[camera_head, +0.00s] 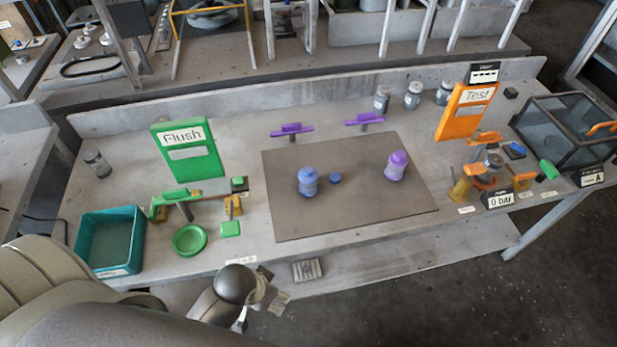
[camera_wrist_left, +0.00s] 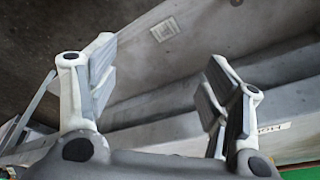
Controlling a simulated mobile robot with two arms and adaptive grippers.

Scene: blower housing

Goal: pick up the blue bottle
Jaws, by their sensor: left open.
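The blue bottle (camera_head: 309,183) stands upright on the brown mat (camera_head: 345,220) in the middle of the workbench. A small blue cap-like piece (camera_head: 335,178) lies just right of it. My left gripper (camera_head: 262,302) is low at the front edge of the bench, below and left of the bottle and apart from it. In the left wrist view the two fingers of my left gripper (camera_wrist_left: 160,90) are spread wide with nothing between them. The bottle does not show in that view. My right gripper is not in view.
A purple bottle (camera_head: 396,166) stands on the mat's right side. A green Flush station (camera_head: 188,150) and teal bin (camera_head: 110,240) are at left. An orange Test station (camera_head: 466,112) and glass-sided box (camera_head: 565,135) are at right. The mat's front part is clear.

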